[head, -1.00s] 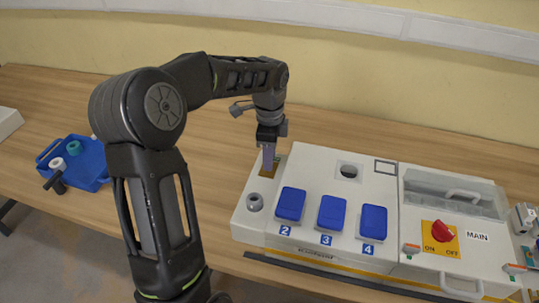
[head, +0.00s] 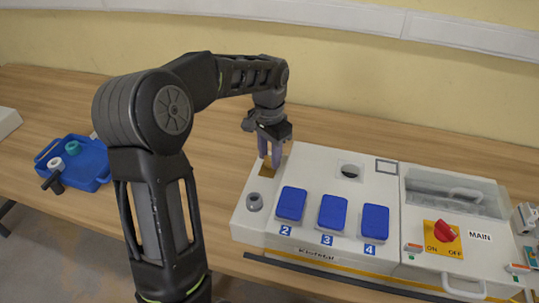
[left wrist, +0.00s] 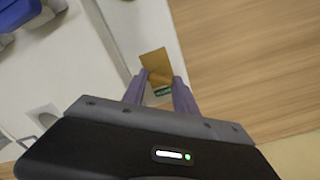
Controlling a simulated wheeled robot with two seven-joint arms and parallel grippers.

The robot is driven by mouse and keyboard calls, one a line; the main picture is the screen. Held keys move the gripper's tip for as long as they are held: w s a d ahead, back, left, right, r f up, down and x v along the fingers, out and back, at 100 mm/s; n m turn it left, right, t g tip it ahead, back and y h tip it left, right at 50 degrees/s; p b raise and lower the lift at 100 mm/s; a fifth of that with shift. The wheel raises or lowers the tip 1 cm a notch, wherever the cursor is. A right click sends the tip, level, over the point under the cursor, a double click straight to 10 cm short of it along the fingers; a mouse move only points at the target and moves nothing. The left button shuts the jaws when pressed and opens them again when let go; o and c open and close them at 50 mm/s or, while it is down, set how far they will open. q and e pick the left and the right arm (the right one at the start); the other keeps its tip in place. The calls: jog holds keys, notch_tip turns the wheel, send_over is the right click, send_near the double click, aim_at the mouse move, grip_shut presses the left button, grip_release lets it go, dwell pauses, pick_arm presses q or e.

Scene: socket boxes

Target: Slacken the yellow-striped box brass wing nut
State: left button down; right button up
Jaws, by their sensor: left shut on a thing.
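The white box with a yellow stripe (head: 300,258) along its lower front stands on the table. A brass-coloured plate (head: 267,171) is set in its back left top. My left gripper (head: 270,163) points down over this plate. In the left wrist view, its purple fingers (left wrist: 161,80) are closed about the small brass wing nut (left wrist: 160,77), in front of the brass plate (left wrist: 153,58). The fingers cover most of the nut, and the head view hides it. My right gripper is not in view.
A blue tray (head: 88,160) with small parts lies at the left.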

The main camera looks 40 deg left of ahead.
pick_arm(q)
jog(key=n, duration=0.6)
jog(key=shift+n, duration=0.3)
dwell(0.4)
jog(key=c, duration=1)
grip_release()
jog(key=shift+o, duration=0.2)
notch_tip(320, 180, up, 8)
jog(key=shift+f+b, duration=0.1)
jog(key=shift+b, duration=0.25)
